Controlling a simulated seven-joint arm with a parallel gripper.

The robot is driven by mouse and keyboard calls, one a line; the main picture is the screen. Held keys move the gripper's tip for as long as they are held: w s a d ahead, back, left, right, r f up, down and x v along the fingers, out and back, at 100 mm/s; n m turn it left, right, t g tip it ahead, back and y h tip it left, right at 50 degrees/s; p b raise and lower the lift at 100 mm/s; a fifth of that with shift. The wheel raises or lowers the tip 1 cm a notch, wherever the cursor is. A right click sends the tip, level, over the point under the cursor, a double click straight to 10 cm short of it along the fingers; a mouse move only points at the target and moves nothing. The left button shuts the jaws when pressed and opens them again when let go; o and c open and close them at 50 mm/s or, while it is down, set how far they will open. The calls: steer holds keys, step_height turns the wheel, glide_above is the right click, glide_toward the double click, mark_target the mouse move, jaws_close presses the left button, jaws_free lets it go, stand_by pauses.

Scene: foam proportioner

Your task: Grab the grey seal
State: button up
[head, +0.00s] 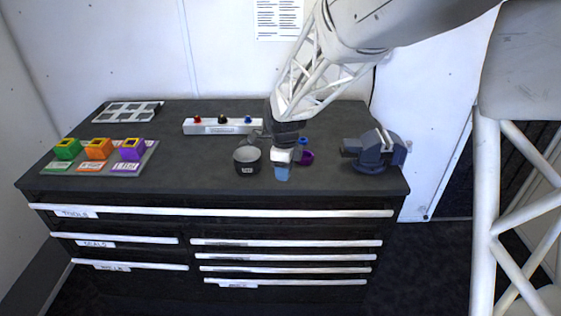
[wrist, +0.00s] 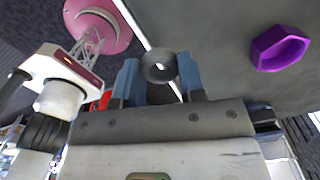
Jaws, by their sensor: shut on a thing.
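The grey seal (wrist: 159,67), a small dark ring with a hole through it, sits between the two blue fingers of my gripper (wrist: 158,78) in the wrist view. The fingers press on it from both sides. In the head view my gripper (head: 282,172) is over the front middle of the dark bench top, with its blue fingertips pointing down. The seal cannot be made out in the head view, hidden by the fingers.
A vise (head: 378,150) stands at the right. Colored blocks (head: 98,149) sit on a left tray. A button box (head: 222,126) is behind.

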steer(key=s+d, duration=0.2)
steer(key=s, duration=0.5)
steer(key=shift+r, duration=0.35)
steer(key=shift+w, duration=0.1)
